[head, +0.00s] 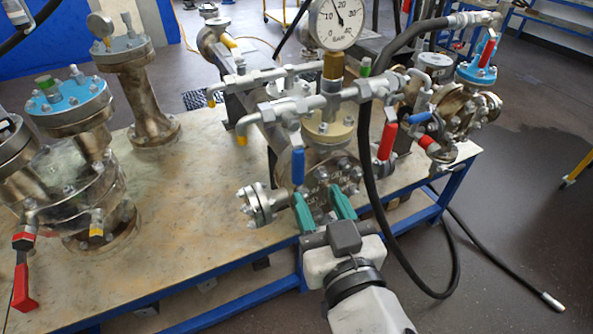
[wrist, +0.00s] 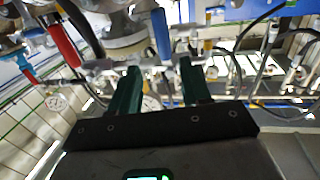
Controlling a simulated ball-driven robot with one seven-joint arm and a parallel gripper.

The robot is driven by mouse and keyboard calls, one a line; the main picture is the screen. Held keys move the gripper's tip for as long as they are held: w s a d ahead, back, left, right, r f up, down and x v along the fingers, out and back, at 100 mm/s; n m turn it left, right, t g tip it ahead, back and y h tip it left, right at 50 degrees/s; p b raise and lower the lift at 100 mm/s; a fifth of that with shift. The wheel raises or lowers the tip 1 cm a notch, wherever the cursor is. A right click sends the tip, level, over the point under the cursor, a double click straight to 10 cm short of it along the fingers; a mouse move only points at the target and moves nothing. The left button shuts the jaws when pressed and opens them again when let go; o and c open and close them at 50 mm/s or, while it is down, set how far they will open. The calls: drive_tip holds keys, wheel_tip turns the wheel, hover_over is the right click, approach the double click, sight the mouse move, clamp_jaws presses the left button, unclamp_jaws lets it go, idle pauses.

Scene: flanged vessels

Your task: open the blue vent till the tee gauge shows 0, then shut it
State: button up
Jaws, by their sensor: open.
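The tee gauge (head: 334,22) stands on a brass stem above the pipe tee, cut off by the top edge. Its needle points up and a little left; I cannot read the value surely. The blue vent handle (head: 298,166) hangs down from the left side of the valve assembly. It also shows in the wrist view (wrist: 161,34), beyond the gap between my fingers. My gripper (head: 321,205) is open, its green fingers just below and right of the handle, in front of the flanged vessel. In the wrist view, the gap between the fingertips (wrist: 158,68) looks empty.
A red handle (head: 387,141) and a black hose (head: 366,170) are close to the right. A small side flange (head: 260,206) sticks out left of my fingers. Flanged vessels stand at the left. The bench top (head: 190,215) between is bare.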

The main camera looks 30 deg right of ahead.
sight(300, 162)
drive_tip(key=p+x, duration=0.1)
drive_tip(key=x, duration=0.2)
drive_tip(key=p+x, duration=0.1)
drive_tip(key=x, duration=0.3)
drive_tip(key=p+x, duration=0.1)
drive_tip(key=x, duration=0.2)
drive_tip(key=shift+w+a+r, duration=0.25)
drive_tip(key=shift+w+r, duration=0.05)
drive_tip(key=shift+r, duration=0.1)
clamp_jaws()
